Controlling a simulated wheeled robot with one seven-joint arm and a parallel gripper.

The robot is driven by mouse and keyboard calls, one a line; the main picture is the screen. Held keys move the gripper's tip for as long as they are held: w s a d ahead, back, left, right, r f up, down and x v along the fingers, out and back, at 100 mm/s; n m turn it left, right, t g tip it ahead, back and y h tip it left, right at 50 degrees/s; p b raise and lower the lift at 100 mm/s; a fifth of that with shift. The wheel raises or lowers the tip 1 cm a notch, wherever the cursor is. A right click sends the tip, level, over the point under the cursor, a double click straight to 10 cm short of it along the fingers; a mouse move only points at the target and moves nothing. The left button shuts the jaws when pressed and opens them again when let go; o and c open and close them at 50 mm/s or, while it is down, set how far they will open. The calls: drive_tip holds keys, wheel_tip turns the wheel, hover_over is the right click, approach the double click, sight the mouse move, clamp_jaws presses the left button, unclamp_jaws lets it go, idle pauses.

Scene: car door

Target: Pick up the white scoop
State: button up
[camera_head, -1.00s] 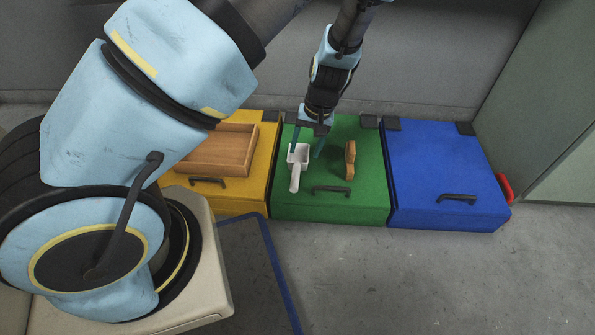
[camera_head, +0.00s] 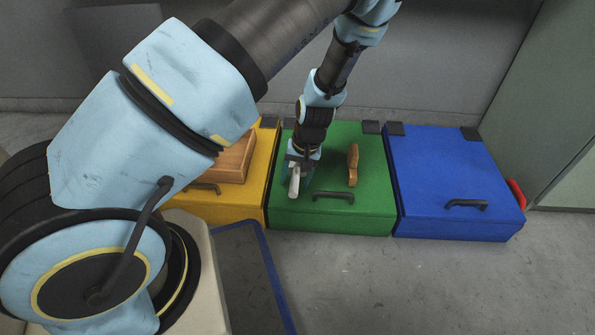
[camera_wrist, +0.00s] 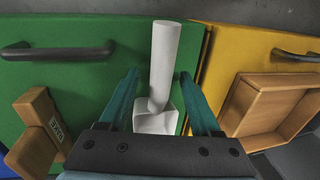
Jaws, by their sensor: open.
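The white scoop (camera_head: 295,182) lies on the green box's lid (camera_head: 330,160), near its left edge, with its handle toward the front. It also shows in the wrist view (camera_wrist: 163,70), where its handle points up and its scoop end lies between my fingers. My gripper (camera_head: 301,172) is low over the scoop in the head view. Its two teal fingers (camera_wrist: 158,98) stand open, one on each side of the scoop, with a visible gap on both sides. The gripper base hides part of the scoop end.
A wooden tray (camera_head: 236,160) sits on the yellow box (camera_head: 235,207) to the left. The blue box (camera_head: 450,180) has a bare lid. Black handles stick up near the front edges.

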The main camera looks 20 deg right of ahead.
clamp_jaws()
idle(0.6)
